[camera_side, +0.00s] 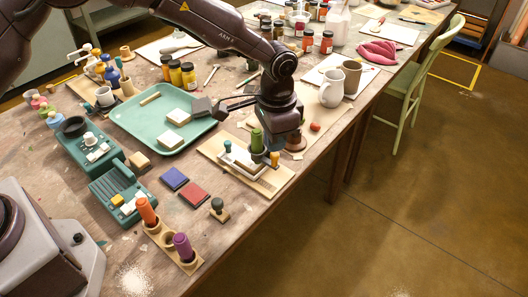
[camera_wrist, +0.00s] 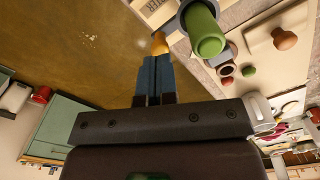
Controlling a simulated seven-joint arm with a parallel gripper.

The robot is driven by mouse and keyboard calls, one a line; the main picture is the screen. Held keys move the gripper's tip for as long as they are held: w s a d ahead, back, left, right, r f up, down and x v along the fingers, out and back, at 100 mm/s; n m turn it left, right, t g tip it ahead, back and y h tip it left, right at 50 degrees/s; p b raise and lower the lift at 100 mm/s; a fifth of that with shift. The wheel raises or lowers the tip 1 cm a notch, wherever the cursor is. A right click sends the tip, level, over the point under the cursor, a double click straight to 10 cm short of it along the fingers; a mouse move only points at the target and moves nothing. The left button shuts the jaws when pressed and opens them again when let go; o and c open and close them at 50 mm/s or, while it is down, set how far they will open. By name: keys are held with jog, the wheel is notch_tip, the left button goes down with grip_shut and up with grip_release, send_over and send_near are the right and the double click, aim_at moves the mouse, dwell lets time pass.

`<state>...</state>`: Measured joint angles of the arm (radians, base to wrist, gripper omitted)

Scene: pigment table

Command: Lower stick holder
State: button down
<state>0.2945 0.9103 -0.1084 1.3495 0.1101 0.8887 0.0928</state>
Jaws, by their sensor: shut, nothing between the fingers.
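My gripper (camera_side: 273,145) is shut and empty, with its blue fingers pressed together in the wrist view (camera_wrist: 156,72). It is above a light wooden board (camera_side: 215,146) near the table's right edge. A yellow-orange peg (camera_side: 275,159) is right at the fingertips; it also shows in the wrist view (camera_wrist: 160,43). I cannot tell whether the fingers touch it. A green stick (camera_side: 257,141) stands in a dark ring beside the fingers; in the wrist view the green stick (camera_wrist: 206,32) is to their right. A wooden holder (camera_side: 186,262) at the table's front carries an orange stick (camera_side: 146,210) and a purple stick (camera_side: 183,246).
A mint tray (camera_side: 130,128) with pale blocks is left of my gripper. Blue (camera_side: 174,178) and red (camera_side: 193,196) pads lie in front. A white pitcher (camera_side: 331,90) and brown mug (camera_side: 351,76) stand behind right. Beyond the table's right edge is open floor (camera_side: 400,220).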

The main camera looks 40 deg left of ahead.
aim_at(274, 154)
jog(key=shift+f, duration=1.2)
jog(key=shift+r, duration=3.55)
jog(key=shift+f, duration=0.1)
jog(key=s+a+r+n+t, duration=0.2)
jog(key=s+a+r, duration=0.4)
jog(key=s, duration=0.3)
jog(key=s+a+r+n+t, duration=0.1)
jog(key=s+a+r+n, duration=0.1)
jog(key=s+a+r, duration=0.4)
jog(key=s+a+r+n+t, duration=0.2)
jog(key=s+a+r, duration=0.3)
jog(key=s, duration=0.7)
notch_tip(274, 154, up, 2)
jog(key=shift+s+a+r+t, duration=0.2)
jog(key=shift+a+t, duration=0.1)
jog(key=shift+a, duration=0.1)
